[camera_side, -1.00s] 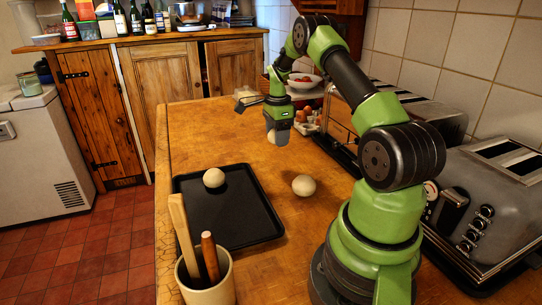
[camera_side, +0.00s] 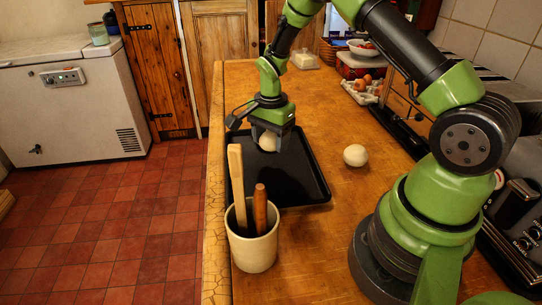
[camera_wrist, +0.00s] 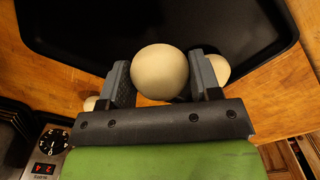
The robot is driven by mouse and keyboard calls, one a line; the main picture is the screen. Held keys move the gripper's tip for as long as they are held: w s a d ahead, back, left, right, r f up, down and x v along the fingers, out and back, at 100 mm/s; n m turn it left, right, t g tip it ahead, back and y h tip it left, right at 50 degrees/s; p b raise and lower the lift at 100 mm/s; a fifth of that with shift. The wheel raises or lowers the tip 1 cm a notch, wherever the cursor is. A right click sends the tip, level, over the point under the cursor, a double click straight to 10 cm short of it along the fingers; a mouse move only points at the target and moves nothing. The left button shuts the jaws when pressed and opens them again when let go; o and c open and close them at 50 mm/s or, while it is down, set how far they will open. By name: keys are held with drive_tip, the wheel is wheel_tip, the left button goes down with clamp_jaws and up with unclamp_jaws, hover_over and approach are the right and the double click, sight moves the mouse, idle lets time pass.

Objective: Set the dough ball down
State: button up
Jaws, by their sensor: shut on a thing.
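My gripper (camera_side: 271,130) points down over the far part of the black tray (camera_side: 300,185). Its fingers are shut on a pale round dough ball (camera_wrist: 160,72), seen between them in the wrist view. In the side view, a pale ball (camera_side: 267,141) shows at the fingers, partly hidden; I cannot tell whether it is the held one or one on the tray. Another ball (camera_wrist: 217,68) shows behind the right finger in the wrist view. A further dough ball (camera_side: 355,155) rests on the wooden counter, right of the tray.
A cream pot (camera_side: 252,248) with wooden tools stands at the tray's near left. Toasters (camera_side: 515,210) line the right side. An egg carton (camera_side: 362,92) and a bowl (camera_side: 363,48) sit farther back. The near half of the tray is bare.

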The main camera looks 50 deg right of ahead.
sight(271, 164)
drive_tip(key=shift+f, duration=2.45)
drive_tip(key=shift+f, duration=0.15)
drive_tip(key=o, duration=0.7)
drive_tip(key=shift+c, duration=0.2)
wheel_tip(271, 164, up, 12)
drive_tip(key=s+a+r+n+t, duration=0.2)
drive_tip(key=s+a+r+n, duration=0.15)
drive_tip(key=r, duration=0.65)
drive_tip(key=s+a+r+n+t, duration=0.1)
drive_tip(key=s+a+r+n, duration=0.1)
drive_tip(key=s, duration=0.3)
drive_tip(key=s+a+r+n+t+y, duration=0.1)
drive_tip(key=s+a+r+n+t, duration=0.1)
drive_tip(key=s+n, duration=0.3)
drive_tip(key=s+a+r+n+t+y, duration=0.1)
drive_tip(key=s+a+r+n+t, duration=0.1)
drive_tip(key=s, duration=0.4)
wheel_tip(271, 164, up, 2)
drive_tip(key=shift+a+r+n, duration=0.25)
drive_tip(key=shift+a+n, duration=0.5)
drive_tip(key=shift+a, duration=0.25)
